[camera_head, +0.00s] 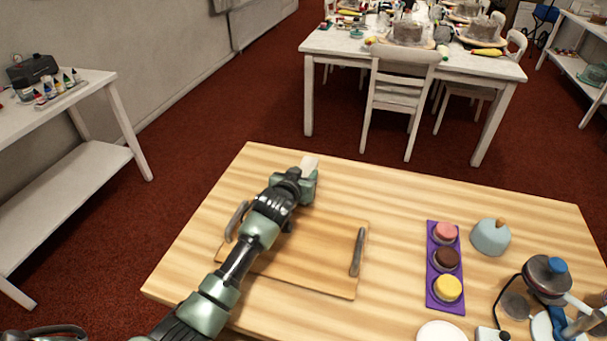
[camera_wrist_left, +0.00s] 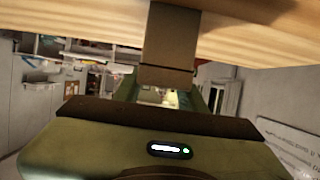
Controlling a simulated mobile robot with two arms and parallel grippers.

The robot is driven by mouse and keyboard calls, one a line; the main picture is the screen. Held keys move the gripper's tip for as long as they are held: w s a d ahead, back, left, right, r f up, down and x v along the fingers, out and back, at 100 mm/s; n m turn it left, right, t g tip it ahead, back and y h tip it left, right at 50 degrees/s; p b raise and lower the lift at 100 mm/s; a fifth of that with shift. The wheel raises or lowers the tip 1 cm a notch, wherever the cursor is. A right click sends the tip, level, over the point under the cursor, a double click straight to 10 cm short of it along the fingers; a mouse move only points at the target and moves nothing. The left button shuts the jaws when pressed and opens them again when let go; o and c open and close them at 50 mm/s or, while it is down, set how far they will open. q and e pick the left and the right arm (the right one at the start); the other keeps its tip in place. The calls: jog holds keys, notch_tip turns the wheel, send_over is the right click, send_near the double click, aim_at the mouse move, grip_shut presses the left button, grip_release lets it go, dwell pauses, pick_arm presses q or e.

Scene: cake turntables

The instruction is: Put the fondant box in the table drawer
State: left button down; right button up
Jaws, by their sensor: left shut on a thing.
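My left gripper (camera_head: 304,172) reaches over the far left part of the wooden table (camera_head: 400,195). It is shut on a small pale, box-like thing (camera_head: 310,162), which I take to be the fondant box; no label can be read. The box shows just past the fingertips, close to the table's far edge. In the left wrist view a tan block (camera_wrist_left: 170,45), likely the same box in shade, stands between the gripper and the wooden surface (camera_wrist_left: 255,30). Whether it touches the wood is unclear. No table drawer can be seen.
A cutting board (camera_head: 315,275) lies under my left arm, with a grey tool (camera_head: 357,252) on it. A purple tray (camera_head: 430,265) of small cakes, a pale blue dome (camera_head: 490,237) and a white plate (camera_head: 441,332) are to the right. A white chair (camera_head: 400,90) stands beyond the table.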

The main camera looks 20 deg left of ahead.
pick_arm(q)
jog(key=c, duration=0.8)
grip_release()
